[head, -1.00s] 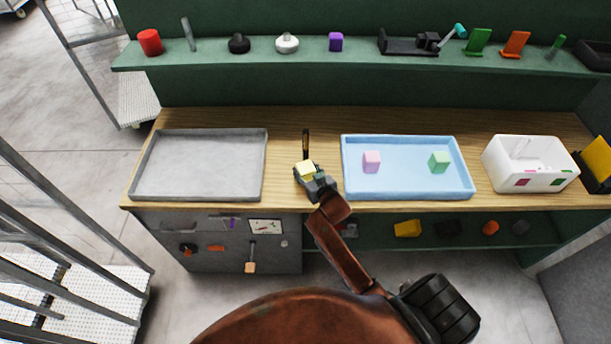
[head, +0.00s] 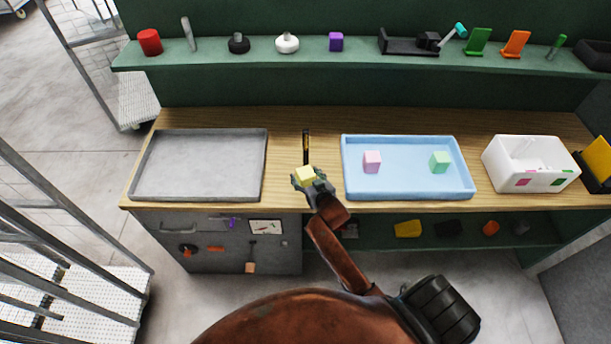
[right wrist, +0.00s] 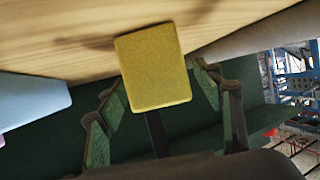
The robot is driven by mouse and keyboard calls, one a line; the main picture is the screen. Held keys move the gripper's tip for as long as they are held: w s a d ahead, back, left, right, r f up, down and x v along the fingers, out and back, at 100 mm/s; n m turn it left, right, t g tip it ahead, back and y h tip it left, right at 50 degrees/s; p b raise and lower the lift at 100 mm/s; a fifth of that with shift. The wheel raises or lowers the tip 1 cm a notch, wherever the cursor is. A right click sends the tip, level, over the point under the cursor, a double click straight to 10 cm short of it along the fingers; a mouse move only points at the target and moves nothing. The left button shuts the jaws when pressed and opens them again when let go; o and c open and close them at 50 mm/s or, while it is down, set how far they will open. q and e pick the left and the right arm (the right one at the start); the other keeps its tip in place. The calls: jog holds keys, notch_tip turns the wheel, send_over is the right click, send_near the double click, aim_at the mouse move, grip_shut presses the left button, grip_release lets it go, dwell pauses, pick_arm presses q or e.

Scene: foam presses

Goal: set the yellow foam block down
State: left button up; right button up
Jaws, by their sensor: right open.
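The yellow foam block (head: 305,176) is on the wooden bench top between the grey tray and the blue tray. It also shows in the right wrist view (right wrist: 154,66), seen against the wood near the bench's front edge. My right gripper (head: 309,183) is at the block from the front, with its fingers open. In the right wrist view the green-padded fingers (right wrist: 156,100) stand on both sides of the block, with gaps between them and it. The block's contact with the wood is hidden. My left gripper is not in view.
The blue tray (head: 405,196) on the right holds a pink block (head: 372,161) and a green block (head: 439,161). The grey tray (head: 200,193) on the left is empty. A white box (head: 497,171) stands farther right. A dark upright piece (head: 306,143) is behind the yellow block.

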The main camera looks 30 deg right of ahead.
jog(key=shift+r, duration=0.2)
jog(key=v, duration=1.2)
jog(key=shift+p, duration=0.45)
jog(key=shift+f, duration=0.1)
